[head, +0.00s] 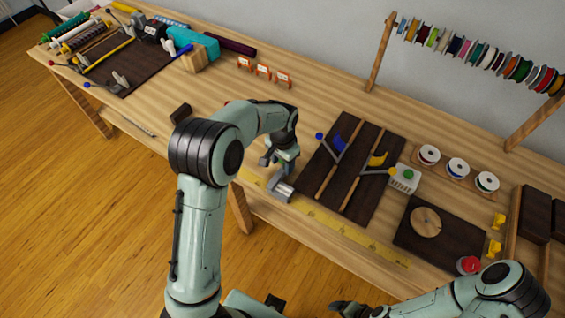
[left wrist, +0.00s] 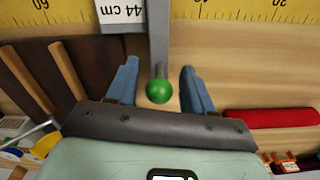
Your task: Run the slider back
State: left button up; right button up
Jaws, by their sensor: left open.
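The slider (head: 282,188) is a grey metal piece on the yellow ruler (head: 345,230) along the table's front edge. In the left wrist view its grey bar (left wrist: 158,40) ends in a green ball knob (left wrist: 159,91), beside a white label reading 44 cm (left wrist: 122,11). My left gripper (head: 279,158) is open over the knob. In the left wrist view its blue fingers (left wrist: 158,75) stand on either side of the knob, with gaps on both sides. My right gripper (head: 346,307) is at the bottom edge, dark and partly cut off.
A dark board with two wooden rails and levers (head: 352,165) lies right of the slider. A dark board with a round wooden disc (head: 426,221) and a red button (head: 468,265) are further right. A red block (left wrist: 275,118) lies near the left gripper.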

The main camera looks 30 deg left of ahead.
pick_arm(q)
notch_tip(320, 180, up, 13)
jog(key=p, duration=0.1)
jog(key=shift+f, duration=0.2)
pick_arm(e)
jog(key=shift+w+r, duration=0.55)
jog(key=shift+r, duration=0.15)
